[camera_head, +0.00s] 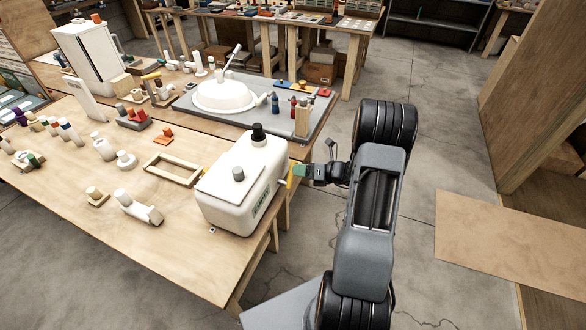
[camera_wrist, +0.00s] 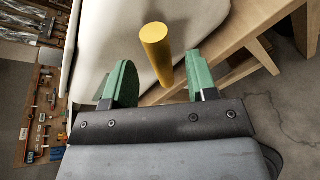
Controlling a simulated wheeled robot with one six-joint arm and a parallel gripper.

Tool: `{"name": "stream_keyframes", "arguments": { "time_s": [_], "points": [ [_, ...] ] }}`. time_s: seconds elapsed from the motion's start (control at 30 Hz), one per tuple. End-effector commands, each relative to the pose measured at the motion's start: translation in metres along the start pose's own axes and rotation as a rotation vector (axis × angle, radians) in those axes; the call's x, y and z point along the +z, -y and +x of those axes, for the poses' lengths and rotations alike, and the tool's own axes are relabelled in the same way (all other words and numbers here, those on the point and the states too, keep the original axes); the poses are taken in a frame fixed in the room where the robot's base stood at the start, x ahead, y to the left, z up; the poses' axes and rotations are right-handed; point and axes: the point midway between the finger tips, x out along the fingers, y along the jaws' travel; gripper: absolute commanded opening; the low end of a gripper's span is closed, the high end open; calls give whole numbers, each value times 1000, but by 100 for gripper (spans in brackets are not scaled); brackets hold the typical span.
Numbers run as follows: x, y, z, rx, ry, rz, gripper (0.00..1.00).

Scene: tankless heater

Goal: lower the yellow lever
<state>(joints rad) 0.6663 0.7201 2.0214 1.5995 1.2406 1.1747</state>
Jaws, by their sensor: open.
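My gripper (camera_head: 300,171) is at the lever in the head view. In the wrist view my gripper (camera_wrist: 160,82) is open, with a gap on both sides of the lever; I cannot tell whether either finger touches it.
The workbench (camera_head: 150,235) holds a wooden frame (camera_head: 173,169) and several small cylinders left of the heater. A grey board with a white basin (camera_head: 224,96) lies behind it. Bare floor is open to the right, with a wooden panel (camera_head: 515,240) farther right.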

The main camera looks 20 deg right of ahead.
Motion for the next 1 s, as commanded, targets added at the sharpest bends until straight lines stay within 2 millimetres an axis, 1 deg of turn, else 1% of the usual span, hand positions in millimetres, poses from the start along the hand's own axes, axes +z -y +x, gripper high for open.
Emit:
{"name": "stream_keyframes", "arguments": {
  "time_s": [0.03, 0.1, 0.3, 0.47, 0.7, 0.77, 1.0],
  "points": [
    [0, -1, 8, 3, -3, 0, 53],
    [0, -1, 17, 2, -3, 0, 53],
    [0, 0, 33, 1, -1, -2, 53],
    [0, 0, 38, 0, -1, -1, 53],
    [0, 0, 38, 0, -1, -1, 53],
    [0, 0, 38, 0, -1, -1, 48],
    [0, 0, 38, 0, -1, -1, 25]
  ]
}}
